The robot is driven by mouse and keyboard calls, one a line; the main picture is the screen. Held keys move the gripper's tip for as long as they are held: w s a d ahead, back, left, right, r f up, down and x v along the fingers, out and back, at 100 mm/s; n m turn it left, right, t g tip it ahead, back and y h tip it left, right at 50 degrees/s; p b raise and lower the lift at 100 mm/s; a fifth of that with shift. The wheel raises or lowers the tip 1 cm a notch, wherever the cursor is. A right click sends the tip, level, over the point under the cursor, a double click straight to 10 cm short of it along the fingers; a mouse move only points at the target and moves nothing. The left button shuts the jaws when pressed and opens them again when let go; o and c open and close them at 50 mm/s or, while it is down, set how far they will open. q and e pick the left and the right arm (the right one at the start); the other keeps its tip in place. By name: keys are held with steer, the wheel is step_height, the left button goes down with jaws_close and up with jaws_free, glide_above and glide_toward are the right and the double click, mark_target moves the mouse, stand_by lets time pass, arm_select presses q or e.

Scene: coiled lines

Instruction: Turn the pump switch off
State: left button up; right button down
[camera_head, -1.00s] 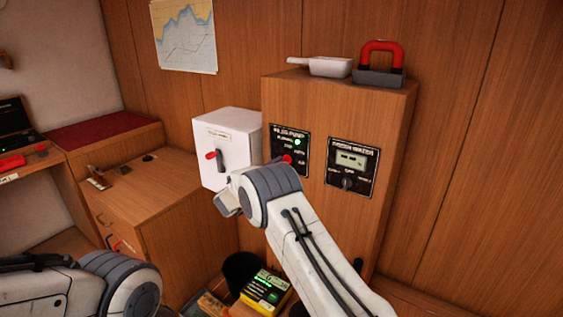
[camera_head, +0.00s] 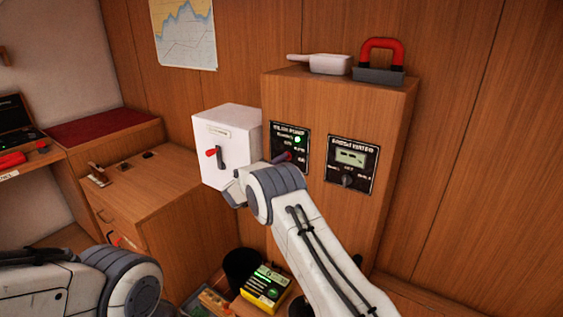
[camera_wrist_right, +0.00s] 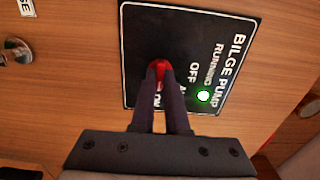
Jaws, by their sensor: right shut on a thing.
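The black bilge pump panel (camera_head: 290,146) is on the front of the wooden cabinet, and it fills the middle of the right wrist view (camera_wrist_right: 190,45). Its red switch lever (camera_wrist_right: 161,68) is between the fingertips of my right gripper (camera_wrist_right: 160,76), which is shut on it. The labels OFF and ON show beside the lever. The green light (camera_wrist_right: 203,96) by RUNNING is lit, and it also glows in the head view (camera_head: 298,139). In the head view the right fingers (camera_head: 284,157) cover the lever. My left gripper is out of view.
A white box with a red-tipped lever (camera_head: 226,150) is left of the panel, close to my right wrist. A second panel with a display (camera_head: 351,165) is to the right. A white scoop (camera_head: 321,64) and a red-handled object (camera_head: 381,62) lie on the cabinet top.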

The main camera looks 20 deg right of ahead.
steer(key=shift+n, duration=0.3)
steer(key=n+p, duration=0.2)
steer(key=n, duration=1.5)
steer(key=shift+f, duration=0.2)
stand_by(0.4)
steer(key=c, duration=0.9)
jaws_free()
steer(key=b+v, duration=0.1)
steer(key=v, duration=0.9)
steer(key=shift+s+a+b, duration=0.2)
steer(key=shift+b, duration=0.2)
